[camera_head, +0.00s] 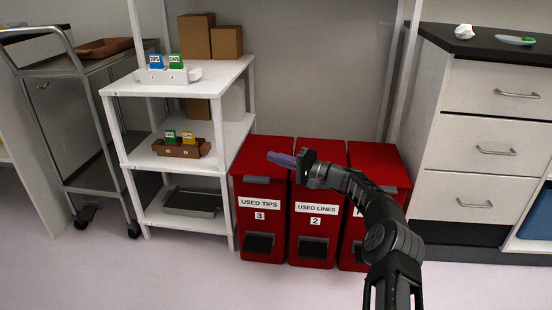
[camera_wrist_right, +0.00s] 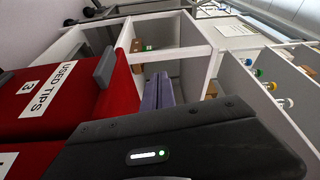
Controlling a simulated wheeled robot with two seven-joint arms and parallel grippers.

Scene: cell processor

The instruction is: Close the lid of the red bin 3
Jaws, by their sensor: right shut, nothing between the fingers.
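Red bin 3 (camera_head: 260,222), labelled "USED TIPS 3", is the leftmost of the red bins. Its lid (camera_head: 264,143) looks down on top, with a grey handle (camera_head: 257,180) at its front edge. My right gripper (camera_head: 270,157) is over the top of bin 3, its purple fingers shut with nothing between them. I cannot tell whether they touch the lid. In the right wrist view, the fingers (camera_wrist_right: 165,90) show beyond the dark gripper body, and bin 3 (camera_wrist_right: 42,92) with its label shows at left. My left gripper is not in view.
Red bin 2 (camera_head: 313,232) stands close beside bin 3, with another red bin (camera_head: 378,160) to its right, partly behind my arm. A white shelf rack (camera_head: 185,85) stands close on the left. Drawers (camera_head: 490,140) are at right. The floor in front is clear.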

